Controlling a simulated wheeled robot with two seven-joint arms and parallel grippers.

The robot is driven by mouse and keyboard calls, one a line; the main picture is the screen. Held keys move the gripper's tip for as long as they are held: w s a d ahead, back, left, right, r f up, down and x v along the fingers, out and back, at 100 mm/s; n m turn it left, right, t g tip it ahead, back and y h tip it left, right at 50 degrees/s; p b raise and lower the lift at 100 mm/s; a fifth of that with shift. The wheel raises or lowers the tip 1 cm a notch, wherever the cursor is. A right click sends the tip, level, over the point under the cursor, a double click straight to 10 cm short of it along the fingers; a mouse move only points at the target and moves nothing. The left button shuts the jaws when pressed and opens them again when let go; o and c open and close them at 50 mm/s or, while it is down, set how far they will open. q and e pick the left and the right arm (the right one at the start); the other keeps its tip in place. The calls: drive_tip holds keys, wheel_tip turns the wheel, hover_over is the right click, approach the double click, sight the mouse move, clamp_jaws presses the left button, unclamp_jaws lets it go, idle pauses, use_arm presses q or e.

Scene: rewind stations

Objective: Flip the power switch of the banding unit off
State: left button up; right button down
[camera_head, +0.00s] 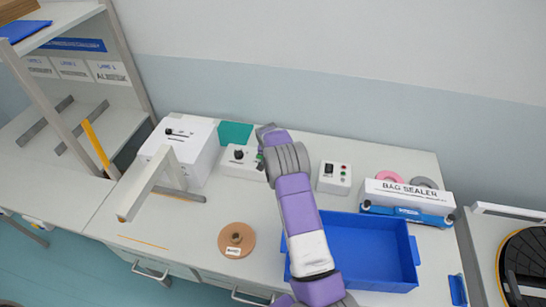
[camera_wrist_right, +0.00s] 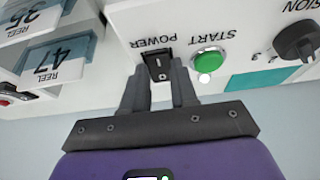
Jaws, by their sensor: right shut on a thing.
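A white box (camera_head: 240,163) with a black knob stands at the back of the table. The right wrist view shows, upside down, a white panel (camera_wrist_right: 190,22) with a black POWER switch (camera_wrist_right: 157,60), a green START button (camera_wrist_right: 208,62) and a black knob (camera_wrist_right: 297,40). My right gripper (camera_wrist_right: 160,80) is shut on the power switch, with one finger on either side of it. In the head view my right arm hides the switch and most of the gripper. The rocker's position is hard to tell. My left gripper is in neither view.
A larger white machine (camera_head: 196,135) with a pale arm stands left of the box. A small control box (camera_head: 334,178), a bag sealer (camera_head: 408,193) and an empty blue bin (camera_head: 365,250) are on the right. A brown reel (camera_head: 236,240) lies at the front.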

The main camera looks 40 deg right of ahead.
drive_tip(key=shift+d, duration=0.1)
drive_tip(key=shift+w+d+r+g+y+b, duration=0.1)
drive_tip(key=shift+w+d+g+y+b, duration=0.1)
drive_tip(key=shift+g+y, duration=0.2)
drive_tip(key=shift+w+d+g+y+b, duration=0.1)
drive_tip(key=shift+g+y+b, duration=0.1)
drive_tip(key=shift+g+y, duration=0.15)
drive_tip(key=shift+r+y, duration=0.15)
drive_tip(key=shift+y, duration=0.2)
drive_tip(key=c, duration=0.9)
unclamp_jaws()
drive_tip(key=shift+s+a+r, duration=0.1)
drive_tip(key=shift+a+r, duration=0.05)
drive_tip(key=shift+r, duration=1.1)
drive_tip(key=shift+s+a+r, duration=0.15)
drive_tip(key=shift+r, duration=1.05)
drive_tip(key=shift+s+a+r, duration=0.1)
drive_tip(key=shift+a+r, duration=0.05)
drive_tip(key=shift+r, duration=1.1)
